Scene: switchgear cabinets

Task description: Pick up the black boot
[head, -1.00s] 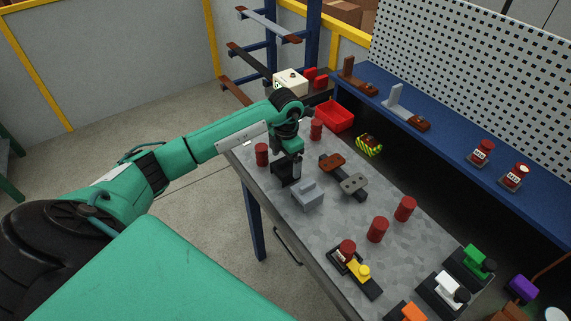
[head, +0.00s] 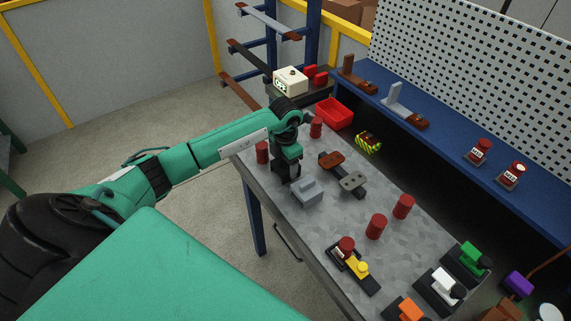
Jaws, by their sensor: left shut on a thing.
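My left gripper (head: 287,175) is low over the near-left part of the grey workbench (head: 330,215), beside a light grey block (head: 307,192). It points down and is shut on a dark thing, which I take to be the black boot. The boot is mostly hidden by the wrist, and its outline merges with the dark jaws. Whether it touches the bench top is not clear. My right gripper is not in view.
Several red cylinders stand on the bench, one (head: 262,152) close left of the wrist. A bar with brown and grey ends (head: 342,172) lies to the right. A red bin (head: 334,114) is behind. A blue shelf (head: 440,140) borders the right.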

